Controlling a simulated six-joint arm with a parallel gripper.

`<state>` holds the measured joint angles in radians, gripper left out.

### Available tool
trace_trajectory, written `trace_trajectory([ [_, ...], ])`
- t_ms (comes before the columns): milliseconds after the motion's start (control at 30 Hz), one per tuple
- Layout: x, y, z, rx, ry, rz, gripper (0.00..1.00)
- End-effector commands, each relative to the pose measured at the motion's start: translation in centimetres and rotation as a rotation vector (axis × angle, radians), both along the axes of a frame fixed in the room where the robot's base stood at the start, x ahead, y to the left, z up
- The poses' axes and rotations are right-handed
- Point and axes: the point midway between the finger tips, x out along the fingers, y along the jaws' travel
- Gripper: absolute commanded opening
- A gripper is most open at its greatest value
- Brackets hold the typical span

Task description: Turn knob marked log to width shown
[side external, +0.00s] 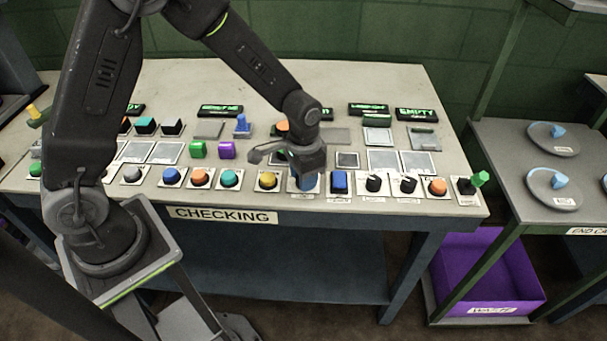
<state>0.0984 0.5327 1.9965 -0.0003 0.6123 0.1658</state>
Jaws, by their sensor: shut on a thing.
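My gripper (307,174) points down over the front row of the table and is shut on a blue control (309,184) on a small white plate. The fingers hide most of this control, and its label is too small to read. Two black knobs with pale marks, one on the left (374,184) and one on the right (407,186), sit to the right of my gripper. Their labels are also unreadable, so I cannot tell which knob is marked log. Dark displays with green text stand along the back; the rightmost display (416,114) reads EMPTY.
The table (440,200) carries a CHECKING sign. A purple bin (490,270) and a side table with round dials (553,138) are at right.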

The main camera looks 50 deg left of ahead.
Motion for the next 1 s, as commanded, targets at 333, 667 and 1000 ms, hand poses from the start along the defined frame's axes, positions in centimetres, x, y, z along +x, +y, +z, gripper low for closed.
trace_trajectory([
  [333, -0.04, -0.03, 0.07, -0.001, 0.001, -0.323, 0.13],
  [667, -0.05, -0.03, 0.07, -0.001, 0.001, -0.56, 0.13],
  [1000, -0.05, -0.02, 0.07, 0.0, 0.001, -0.673, 0.13],
])
